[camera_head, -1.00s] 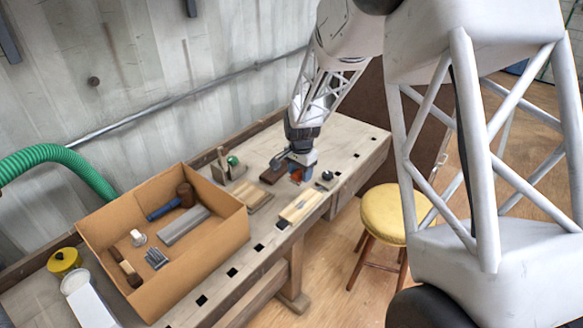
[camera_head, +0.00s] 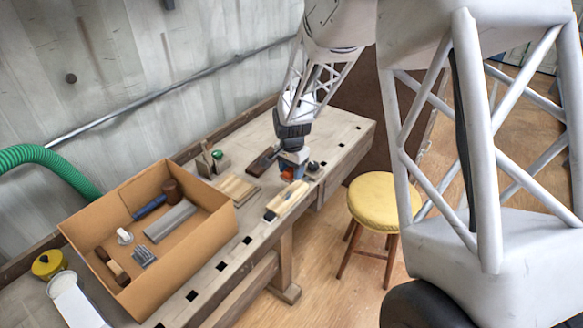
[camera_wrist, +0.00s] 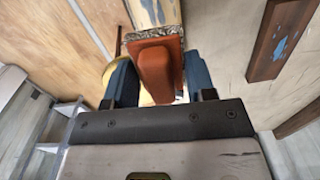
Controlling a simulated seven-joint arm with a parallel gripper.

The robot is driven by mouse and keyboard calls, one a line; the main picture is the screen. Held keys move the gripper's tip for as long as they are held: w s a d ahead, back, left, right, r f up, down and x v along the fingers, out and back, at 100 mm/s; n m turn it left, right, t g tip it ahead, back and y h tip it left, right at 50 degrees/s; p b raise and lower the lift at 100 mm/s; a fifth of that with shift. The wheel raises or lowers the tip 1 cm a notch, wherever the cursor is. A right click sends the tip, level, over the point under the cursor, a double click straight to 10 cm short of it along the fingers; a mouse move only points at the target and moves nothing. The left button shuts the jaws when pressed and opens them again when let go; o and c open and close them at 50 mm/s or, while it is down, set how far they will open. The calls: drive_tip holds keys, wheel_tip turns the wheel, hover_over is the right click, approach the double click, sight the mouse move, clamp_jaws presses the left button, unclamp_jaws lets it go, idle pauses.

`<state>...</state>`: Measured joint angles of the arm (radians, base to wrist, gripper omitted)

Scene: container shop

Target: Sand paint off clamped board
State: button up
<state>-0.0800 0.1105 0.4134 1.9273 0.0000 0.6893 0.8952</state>
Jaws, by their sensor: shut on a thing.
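An orange sanding block (camera_wrist: 158,68) with a grey gritty face is held between the two blue fingers of my gripper (camera_wrist: 155,82). In the head view my gripper (camera_head: 291,168) is over the workbench, at the far end of a pale board (camera_head: 287,201). In the wrist view this board (camera_wrist: 150,10) carries blue paint patches, just beyond the block. I cannot tell whether the block touches it. A dark clamp part (camera_head: 269,215) sits at the board's near end, and a black knob (camera_head: 313,167) stands past its far end.
A cardboard box (camera_head: 185,255) with tools stands on the workbench (camera_head: 345,140). Striped wood (camera_head: 237,188) and a dark brown piece (camera_head: 262,162) lie beside the board. A yellow stool (camera_head: 373,202) stands in front. A yellow tin (camera_head: 47,264) is at the left.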

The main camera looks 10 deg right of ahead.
sight(292, 191)
wheel_tip(292, 191, down, 7)
drive_tip(key=shift+r, duration=0.2)
drive_tip(key=shift+s+a+f, duration=0.25)
drive_tip(key=shift+s+a, duration=0.25)
drive_tip(key=shift+c, duration=0.3)
drive_tip(key=shift+s+a, duration=2.15)
drive_tip(key=shift+s, duration=0.05)
drive_tip(key=shift+c, duration=0.2)
drive_tip(key=shift+w+d+f, duration=0.15)
drive_tip(key=shift+w+d, duration=0.7)
drive_tip(key=shift+c, duration=0.4)
drive_tip(key=shift+w+d, duration=0.2)
drive_tip(key=shift+w, duration=0.05)
drive_tip(key=shift+w+d+f, duration=0.15)
drive_tip(key=shift+w+d, duration=0.65)
drive_tip(key=shift+d, duration=0.05)
drive_tip(key=shift+w+d+r, duration=0.2)
drive_tip(key=shift+w+d, duration=0.6)
drive_tip(key=shift+r, duration=4.2)
drive_tip(key=shift+w+a, duration=0.1)
